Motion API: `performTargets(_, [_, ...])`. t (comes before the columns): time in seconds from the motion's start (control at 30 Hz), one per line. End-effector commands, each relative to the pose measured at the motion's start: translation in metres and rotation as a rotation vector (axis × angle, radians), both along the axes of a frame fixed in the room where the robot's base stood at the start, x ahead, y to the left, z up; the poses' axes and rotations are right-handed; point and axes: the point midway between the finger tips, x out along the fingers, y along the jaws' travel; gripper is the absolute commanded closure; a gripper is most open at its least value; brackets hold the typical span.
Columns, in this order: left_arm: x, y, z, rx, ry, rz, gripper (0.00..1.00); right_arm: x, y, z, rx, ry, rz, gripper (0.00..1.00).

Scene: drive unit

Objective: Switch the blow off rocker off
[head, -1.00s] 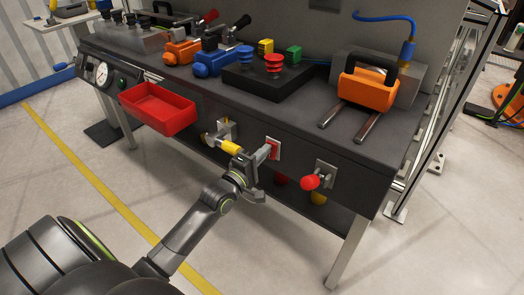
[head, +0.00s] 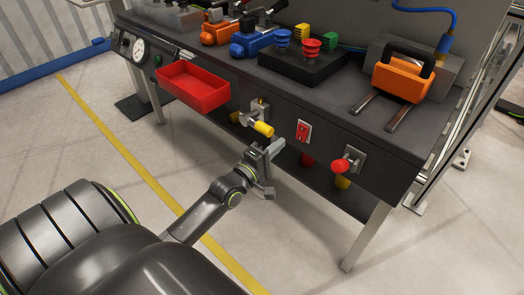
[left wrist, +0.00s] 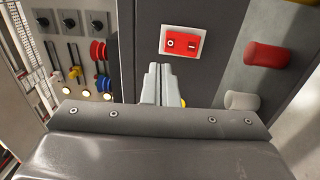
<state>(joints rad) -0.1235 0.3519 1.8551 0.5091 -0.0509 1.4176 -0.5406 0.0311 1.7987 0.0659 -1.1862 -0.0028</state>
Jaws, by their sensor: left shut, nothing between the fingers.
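The red rocker (head: 304,131) sits in a pale frame on the dark front panel of the bench, between a yellow-handled valve (head: 263,129) and a red-knobbed lever (head: 340,165). In the left wrist view the red rocker (left wrist: 181,42) shows a circle mark at left and a bar mark at right. I cannot tell which side is pressed in. My left gripper (head: 278,148) is shut and empty, just left of and below the rocker, apart from it. Its closed fingers (left wrist: 162,85) point toward the panel in the left wrist view. My right gripper is not in view.
A red bin (head: 195,88) juts from the bench front at left, near a round gauge (head: 138,48). On top stand a black box with red and blue buttons (head: 300,65) and an orange fork-shaped tool (head: 403,78). The floor before the bench is clear.

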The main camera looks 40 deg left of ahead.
Motion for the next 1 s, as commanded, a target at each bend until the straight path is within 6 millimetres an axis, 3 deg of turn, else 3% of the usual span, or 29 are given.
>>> performTargets(0.2, [-0.034, 0.003, 0.007, 0.000, 0.003, 0.000, 1.00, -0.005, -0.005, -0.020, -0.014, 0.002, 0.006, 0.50])
performTargets(0.4, [-0.052, 0.004, 0.008, -0.001, 0.002, 0.000, 1.00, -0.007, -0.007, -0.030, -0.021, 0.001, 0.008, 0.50])
performTargets(1.0, [-0.055, 0.004, 0.009, -0.001, 0.001, 0.000, 1.00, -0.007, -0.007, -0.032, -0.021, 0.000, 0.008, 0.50])
